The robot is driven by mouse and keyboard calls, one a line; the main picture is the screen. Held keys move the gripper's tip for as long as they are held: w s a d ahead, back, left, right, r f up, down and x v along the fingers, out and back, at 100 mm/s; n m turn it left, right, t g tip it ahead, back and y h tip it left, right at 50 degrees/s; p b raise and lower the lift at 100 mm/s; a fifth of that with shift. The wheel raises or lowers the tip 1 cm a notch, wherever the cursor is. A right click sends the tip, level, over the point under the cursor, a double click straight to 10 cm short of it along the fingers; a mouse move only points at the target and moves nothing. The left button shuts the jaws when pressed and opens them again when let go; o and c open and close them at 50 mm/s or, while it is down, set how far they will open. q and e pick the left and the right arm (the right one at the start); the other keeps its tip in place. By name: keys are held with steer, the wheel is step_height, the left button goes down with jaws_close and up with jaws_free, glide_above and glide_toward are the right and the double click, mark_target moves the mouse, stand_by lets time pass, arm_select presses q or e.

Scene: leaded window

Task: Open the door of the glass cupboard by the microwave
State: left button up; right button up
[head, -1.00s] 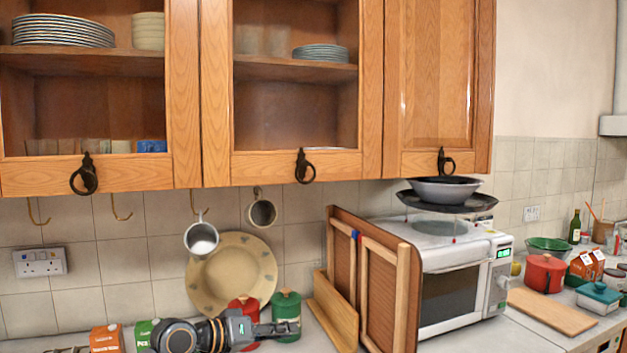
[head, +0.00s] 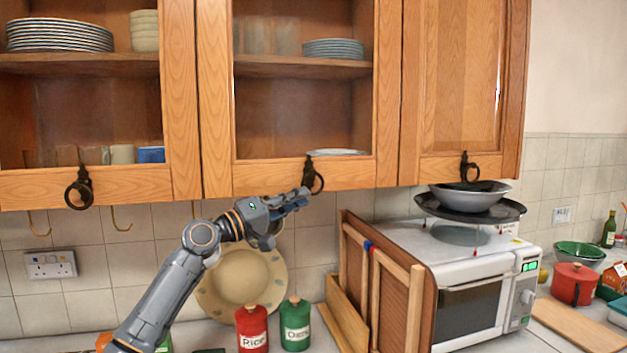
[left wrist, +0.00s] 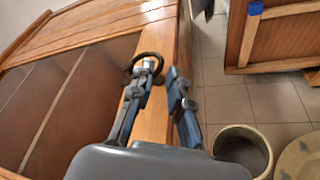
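The glass cupboard door (head: 304,178) by the microwave is shut, wood-framed, with plates showing behind its pane. Its dark ring handle (head: 313,178) hangs on the bottom rail; in the left wrist view the ring (left wrist: 131,66) is at the fingertips. My left gripper (head: 303,196) is at the handle's lower left in the head view. In the left wrist view its fingers (left wrist: 162,70) are apart; one fingertip overlaps the ring, the other is off to its right. I cannot tell whether that fingertip is through the ring or only in front. My right gripper is not in view.
The white microwave (head: 480,285), with a bowl and black pan on top, stands right of a wooden rack (head: 385,290). Below my left arm are a red tin (head: 252,328), a green tin (head: 295,325) and a large plate (head: 240,285).

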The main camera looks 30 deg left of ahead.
mark_target(313, 193)
arm_select(q)
steer(key=p+x, duration=0.1)
steer(key=x, duration=0.2)
steer(key=shift+w+d+r, duration=0.15)
steer(key=shift+w+r, duration=0.1)
steer(key=shift+w, duration=0.05)
steer(key=shift+w+d+f+p, duration=0.15)
steer(key=shift+w+p, duration=0.15)
steer(key=shift+w, duration=0.15)
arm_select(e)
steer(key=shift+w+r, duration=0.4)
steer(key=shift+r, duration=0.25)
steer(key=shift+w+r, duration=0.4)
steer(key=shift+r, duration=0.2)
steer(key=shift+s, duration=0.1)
arm_select(q)
steer(key=shift+s, duration=0.1)
jaws_close()
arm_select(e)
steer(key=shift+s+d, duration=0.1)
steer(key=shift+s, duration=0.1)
